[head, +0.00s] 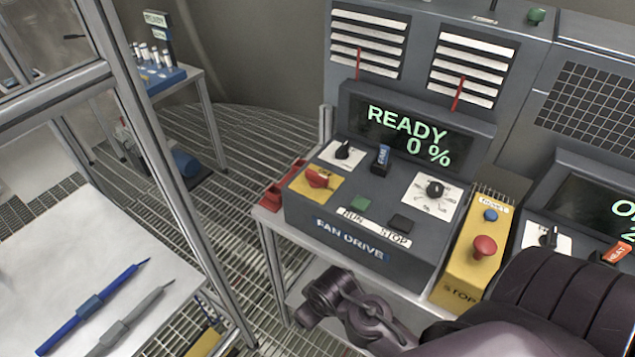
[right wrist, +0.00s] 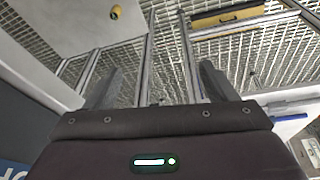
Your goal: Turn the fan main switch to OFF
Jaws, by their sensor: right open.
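The fan drive console (head: 350,240) stands in the middle of the head view. Its red rotary switch (head: 317,178) sits on a yellow plate at the console's left front. The fan display (head: 410,135) reads READY 0 %. My right arm (head: 365,315) comes in from the lower right, below and in front of the console, apart from the switch. I cannot make out its fingers there. In the right wrist view my right gripper (right wrist: 155,85) is open, its two fingers apart with nothing between them. The switch is not recognisable in that view. My left gripper is out of view.
Close to the switch are a small black knob (head: 343,149), a blue-tagged lever (head: 382,160) and a green button (head: 360,203). A yellow stop box (head: 462,262) with a red button stands at right. A metal frame post (head: 165,160) and white table (head: 60,250) are left.

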